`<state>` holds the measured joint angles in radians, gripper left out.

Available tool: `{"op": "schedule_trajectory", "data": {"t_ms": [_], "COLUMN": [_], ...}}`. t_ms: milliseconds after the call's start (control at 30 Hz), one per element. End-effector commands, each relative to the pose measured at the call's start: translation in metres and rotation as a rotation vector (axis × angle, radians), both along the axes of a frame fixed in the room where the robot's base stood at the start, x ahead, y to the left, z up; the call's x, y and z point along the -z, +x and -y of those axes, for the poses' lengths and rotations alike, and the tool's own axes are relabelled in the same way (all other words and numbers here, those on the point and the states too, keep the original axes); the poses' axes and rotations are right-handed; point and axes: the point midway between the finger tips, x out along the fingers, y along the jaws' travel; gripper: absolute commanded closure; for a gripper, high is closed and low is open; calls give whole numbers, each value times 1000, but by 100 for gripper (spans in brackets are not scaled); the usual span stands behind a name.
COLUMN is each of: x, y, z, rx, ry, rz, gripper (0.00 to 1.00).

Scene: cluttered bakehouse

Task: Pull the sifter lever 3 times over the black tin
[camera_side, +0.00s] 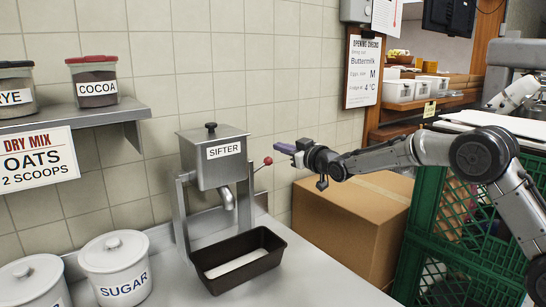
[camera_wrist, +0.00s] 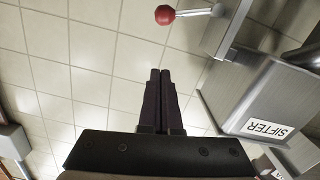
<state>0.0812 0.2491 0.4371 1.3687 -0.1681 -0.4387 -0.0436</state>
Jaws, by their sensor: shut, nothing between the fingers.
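The grey metal sifter (camera_side: 212,165), labelled SIFTER, stands on legs on the counter at the wall. Its lever ends in a red ball knob (camera_side: 268,161) on the right side; the knob also shows in the wrist view (camera_wrist: 165,15). The black tin (camera_side: 238,262) sits on the counter below the sifter's spout (camera_side: 227,199), with a pale layer inside it. My gripper (camera_side: 279,146) is shut and empty, its fingertips close to the knob. In the wrist view the shut fingers (camera_wrist: 161,75) are visibly apart from the knob. I cannot tell the exact depth gap.
White canisters (camera_side: 116,267) stand at the left on the counter. A shelf (camera_side: 75,122) with jars is on the wall above them. A cardboard box (camera_side: 350,225) and green crates (camera_side: 460,235) stand at the right. The counter right of the tin is clear.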

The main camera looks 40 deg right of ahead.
Motion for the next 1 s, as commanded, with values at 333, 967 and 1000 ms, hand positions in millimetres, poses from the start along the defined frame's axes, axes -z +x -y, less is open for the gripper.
{"op": "schedule_trajectory", "data": {"t_ms": [333, 967, 1000], "x": [10, 41, 41], "y": [49, 54, 54], "z": [2, 8, 8], "rx": [1, 0, 0], "ry": [0, 0, 0], "rz": [-5, -1, -1], "gripper": [100, 100, 100]}}
